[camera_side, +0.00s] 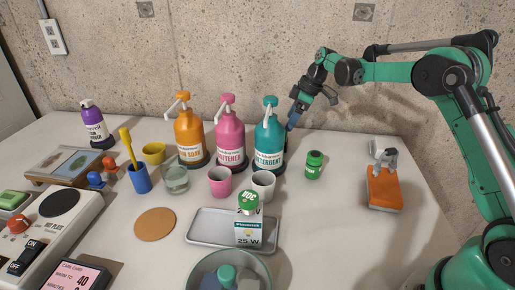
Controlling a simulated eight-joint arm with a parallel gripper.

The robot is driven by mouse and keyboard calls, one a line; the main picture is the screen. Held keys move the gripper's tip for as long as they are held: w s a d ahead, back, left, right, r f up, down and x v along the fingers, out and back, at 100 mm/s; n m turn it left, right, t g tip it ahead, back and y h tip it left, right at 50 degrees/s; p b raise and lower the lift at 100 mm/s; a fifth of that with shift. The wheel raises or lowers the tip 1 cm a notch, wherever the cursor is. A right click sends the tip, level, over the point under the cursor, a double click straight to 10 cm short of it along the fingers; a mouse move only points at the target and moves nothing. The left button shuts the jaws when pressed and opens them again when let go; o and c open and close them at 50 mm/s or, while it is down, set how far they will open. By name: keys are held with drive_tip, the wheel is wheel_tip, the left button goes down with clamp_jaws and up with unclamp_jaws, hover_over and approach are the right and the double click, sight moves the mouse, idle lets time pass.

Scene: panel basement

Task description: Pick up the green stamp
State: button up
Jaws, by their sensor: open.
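I cannot tell for certain which thing is the green stamp. A small green jar-like thing (313,166) with a label stands upright on the table, right of the teal detergent bottle (268,143). A green block (12,200) lies at the far left edge. My gripper (291,122) is open, pointing down beside the teal bottle, above and left of the small green jar. Its tips are partly hard to make out. It appears to hold nothing.
Orange (188,140) and pink (230,140) pump bottles stand left of the teal one. A pink cup (220,183) and a white cup (263,187) stand in front. A grey tray (207,239) and a bowl (197,284) are nearer. An orange-based tool (384,188) lies right.

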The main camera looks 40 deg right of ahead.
drive_tip(key=x, duration=0.5)
drive_tip(key=shift+f, duration=0.1)
clamp_jaws()
